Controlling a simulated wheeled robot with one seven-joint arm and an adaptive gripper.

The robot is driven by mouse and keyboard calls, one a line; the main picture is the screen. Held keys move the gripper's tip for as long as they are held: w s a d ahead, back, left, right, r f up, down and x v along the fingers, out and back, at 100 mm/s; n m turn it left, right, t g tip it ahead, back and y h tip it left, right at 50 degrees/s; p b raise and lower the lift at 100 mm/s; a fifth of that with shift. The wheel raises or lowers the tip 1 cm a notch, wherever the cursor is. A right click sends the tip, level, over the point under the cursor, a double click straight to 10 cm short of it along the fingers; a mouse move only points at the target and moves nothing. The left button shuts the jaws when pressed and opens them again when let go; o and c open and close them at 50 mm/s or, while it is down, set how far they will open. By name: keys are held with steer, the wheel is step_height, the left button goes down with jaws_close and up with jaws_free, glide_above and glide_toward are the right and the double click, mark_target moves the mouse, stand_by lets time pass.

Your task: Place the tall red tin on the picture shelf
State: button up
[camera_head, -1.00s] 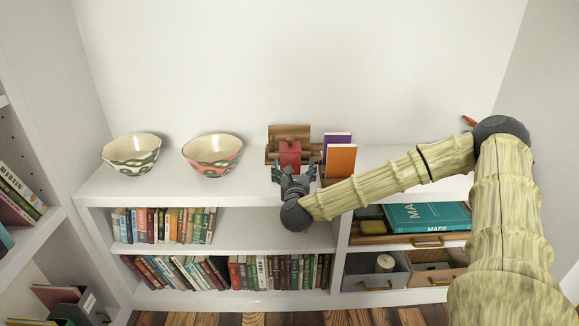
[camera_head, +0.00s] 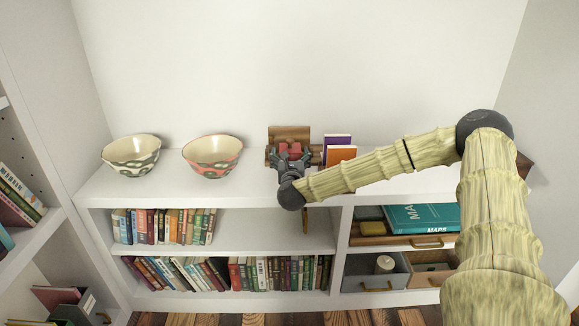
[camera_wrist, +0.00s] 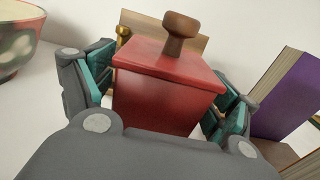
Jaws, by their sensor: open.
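The tall red tin (camera_wrist: 165,85), a square box with a dark wooden knob (camera_wrist: 180,32) on its lid, stands upright on the white top of the bookcase. In the head view the tin (camera_head: 295,149) is partly hidden by my gripper (camera_head: 291,160). My gripper is open, with one finger on the left and one on the right of the tin. I cannot tell whether either finger touches it. A wooden piece with an upright back (camera_head: 290,131) is just behind the tin; I cannot tell if it is the picture shelf.
A purple book (camera_wrist: 290,92) and an orange book (camera_head: 341,154) stand close at the right of the tin. A red-patterned bowl (camera_head: 212,157) and a green-patterned bowl (camera_head: 132,156) stand to the left. The top between bowls and tin is clear.

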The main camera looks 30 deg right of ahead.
steer(key=c, duration=1.9)
steer(key=shift+r, duration=0.1)
jaws_close()
